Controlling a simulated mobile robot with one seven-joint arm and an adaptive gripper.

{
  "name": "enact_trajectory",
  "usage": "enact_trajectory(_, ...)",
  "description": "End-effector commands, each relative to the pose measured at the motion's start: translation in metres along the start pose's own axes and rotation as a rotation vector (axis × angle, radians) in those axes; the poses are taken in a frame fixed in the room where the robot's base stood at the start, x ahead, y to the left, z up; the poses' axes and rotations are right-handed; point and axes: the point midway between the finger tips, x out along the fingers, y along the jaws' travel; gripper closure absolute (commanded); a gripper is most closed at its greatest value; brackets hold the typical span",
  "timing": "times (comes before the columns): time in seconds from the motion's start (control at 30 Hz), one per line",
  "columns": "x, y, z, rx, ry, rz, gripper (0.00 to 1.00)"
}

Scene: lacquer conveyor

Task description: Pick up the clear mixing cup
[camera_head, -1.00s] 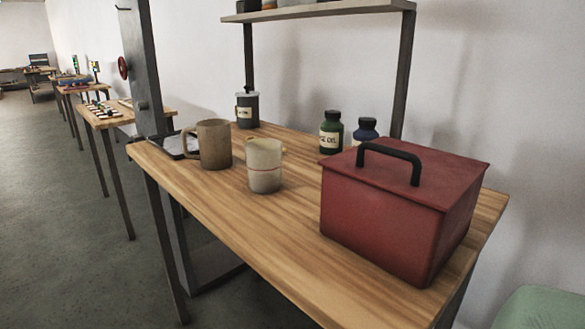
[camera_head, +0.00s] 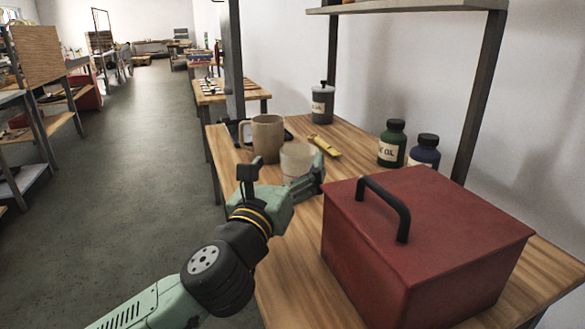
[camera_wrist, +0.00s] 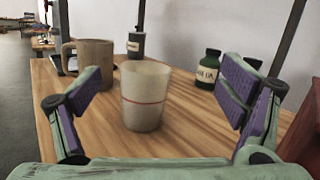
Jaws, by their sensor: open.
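The clear mixing cup (camera_wrist: 145,98) is translucent and pale with a reddish line around it. It stands upright on the wooden workbench (camera_wrist: 190,138). In the head view the cup (camera_head: 296,160) is partly hidden behind my gripper (camera_head: 283,180). In the wrist view my gripper (camera_wrist: 158,95) is open, with a finger on each side of the picture. The cup shows between the fingers, a little ahead of them and left of centre; I see no contact.
A brown mug (camera_head: 267,138) stands close behind the cup, to its left. A yellow item (camera_head: 325,145) lies behind the cup. A large red box (camera_head: 420,245) stands on the right. Green (camera_head: 392,145) and blue (camera_head: 424,152) bottles and a grey canister (camera_head: 322,104) stand farther back.

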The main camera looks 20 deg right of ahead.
Motion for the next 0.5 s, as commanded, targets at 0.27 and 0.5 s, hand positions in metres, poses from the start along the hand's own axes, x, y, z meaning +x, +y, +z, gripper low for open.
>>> enact_trajectory(0.27,0.013,0.018,-0.067,0.159,0.181,0.044,0.10)
enact_trajectory(0.5,0.048,0.019,-0.073,0.159,0.179,0.043,0.10)
